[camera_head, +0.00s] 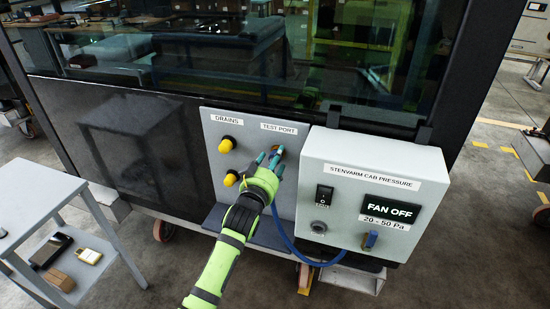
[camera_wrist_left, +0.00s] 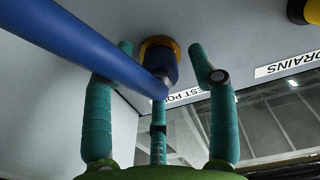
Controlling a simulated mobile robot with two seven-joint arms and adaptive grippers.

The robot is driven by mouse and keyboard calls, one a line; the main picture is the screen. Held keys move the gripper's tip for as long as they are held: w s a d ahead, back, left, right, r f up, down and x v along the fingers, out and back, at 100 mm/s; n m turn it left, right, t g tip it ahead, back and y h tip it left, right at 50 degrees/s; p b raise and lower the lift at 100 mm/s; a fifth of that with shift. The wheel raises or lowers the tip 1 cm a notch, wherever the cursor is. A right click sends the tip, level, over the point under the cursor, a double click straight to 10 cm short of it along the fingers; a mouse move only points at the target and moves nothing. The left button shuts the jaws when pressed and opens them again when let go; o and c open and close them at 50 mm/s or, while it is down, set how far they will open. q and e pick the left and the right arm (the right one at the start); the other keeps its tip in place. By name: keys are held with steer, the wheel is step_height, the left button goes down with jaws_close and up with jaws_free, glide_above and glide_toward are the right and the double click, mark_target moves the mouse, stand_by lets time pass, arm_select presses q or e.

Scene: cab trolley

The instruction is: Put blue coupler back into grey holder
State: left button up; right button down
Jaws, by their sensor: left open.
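The blue coupler (camera_wrist_left: 164,68) sits at the brass ring of the test port (camera_wrist_left: 146,52), with the thick blue hose (camera_wrist_left: 85,45) crossing in front. My left gripper (camera_wrist_left: 162,72) is open, its teal fingers spread around the coupler with visible gaps on both sides. In the head view my left gripper (camera_head: 271,160) is at the test port and mostly hides the coupler. A grey round fitting (camera_head: 319,227), which looks like the grey holder, is on the front of the cab pressure box (camera_head: 345,155) and appears empty. My right gripper is not in view.
Yellow drain caps (camera_head: 227,144) sit left of the port. A ledge (camera_head: 265,234) juts out below the panel. A grey trolley (camera_head: 35,190) stands at left.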

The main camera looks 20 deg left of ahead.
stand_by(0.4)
arm_select(q)
steer(key=shift+c, duration=0.4)
jaws_close()
steer(key=shift+s+p, duration=0.1)
steer(key=shift+p, duration=0.25)
steer(key=shift+s, duration=0.1)
steer(key=s+p, duration=0.4)
steer(key=s, duration=0.1)
steer(key=shift+s+a, duration=0.15)
steer(key=shift+s, duration=0.15)
stand_by(0.5)
